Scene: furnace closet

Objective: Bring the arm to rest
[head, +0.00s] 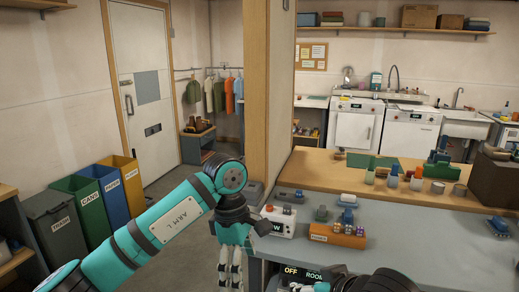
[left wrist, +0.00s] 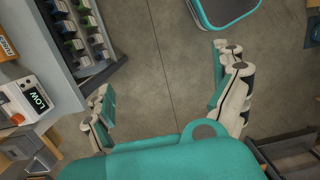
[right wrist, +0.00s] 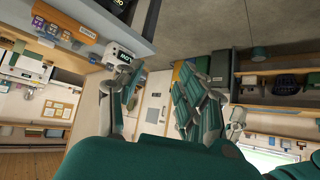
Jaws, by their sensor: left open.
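My left arm (head: 170,220), teal and black, reaches in from the left in the head view and bends down at the wrist. My left gripper (head: 230,270) hangs fingers down in front of the grey bench's left end. In the left wrist view its two fingers (left wrist: 168,100) are wide apart with only floor between them. My right arm (head: 385,282) shows only partly at the bottom edge of the head view. In the right wrist view my right gripper (right wrist: 158,98) has its fingers apart, with nothing visible between them.
The grey bench (head: 420,250) holds a white device reading LOW (head: 280,222) and an orange block (head: 337,236) close to my left wrist. A wooden post (head: 268,100) rises behind. Labelled bins (head: 100,195) stand at the left. Floor near the door (head: 145,80) is clear.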

